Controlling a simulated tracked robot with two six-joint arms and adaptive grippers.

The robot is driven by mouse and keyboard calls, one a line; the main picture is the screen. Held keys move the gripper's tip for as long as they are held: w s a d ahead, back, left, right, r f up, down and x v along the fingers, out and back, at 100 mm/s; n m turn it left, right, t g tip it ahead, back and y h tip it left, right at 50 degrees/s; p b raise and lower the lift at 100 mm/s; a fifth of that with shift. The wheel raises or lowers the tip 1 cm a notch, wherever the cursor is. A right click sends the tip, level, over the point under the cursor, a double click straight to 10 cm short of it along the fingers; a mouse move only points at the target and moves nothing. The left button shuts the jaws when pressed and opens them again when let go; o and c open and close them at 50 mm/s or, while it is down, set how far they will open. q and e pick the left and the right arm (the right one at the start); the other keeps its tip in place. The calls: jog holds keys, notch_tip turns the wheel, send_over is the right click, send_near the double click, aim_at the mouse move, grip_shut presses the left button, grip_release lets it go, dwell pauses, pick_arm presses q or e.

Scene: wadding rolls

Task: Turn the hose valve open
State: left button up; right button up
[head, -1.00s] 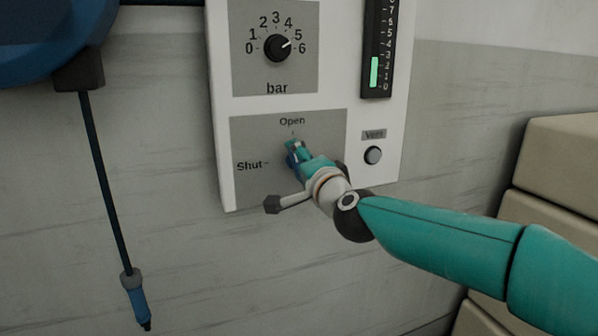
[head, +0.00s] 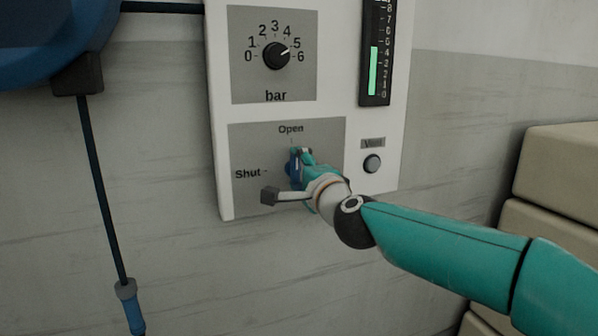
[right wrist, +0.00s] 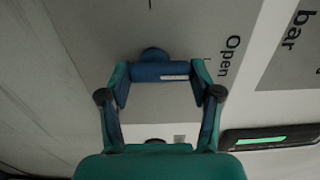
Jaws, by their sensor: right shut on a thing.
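The blue hose valve handle (head: 291,168) sits on the lower grey plate of the wall panel, between the labels Shut at left and Open above. My right gripper (head: 298,158) is shut on it and partly hides it in the head view. In the right wrist view my right gripper's fingers (right wrist: 160,84) clasp the two ends of the blue handle (right wrist: 150,71). The handle's white stripe is at the end towards the Open label (right wrist: 229,56). The handle looks close to upright in the head view, towards Open. My left gripper is not in view.
A pressure dial (head: 276,55) marked bar points near 5. A gauge (head: 374,72) shows a green bar about mid-scale. A round Vent button (head: 372,163) is right of the valve. A blue reel (head: 45,35) with a hanging hose (head: 103,185) is at left. Pale stacked blocks (head: 560,175) stand at right.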

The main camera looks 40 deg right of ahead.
jog(key=o, duration=1.1)
jog(key=shift+d+f, duration=0.15)
jog(key=shift+f, duration=0.05)
jog(key=shift+o, duration=0.2)
jog(key=shift+r, duration=0.1)
jog(key=shift+s, duration=0.15)
jog(key=shift+s, duration=0.25)
jog(key=v, duration=1.1)
jog(key=shift+a, duration=0.25)
jog(key=shift+s, duration=0.1)
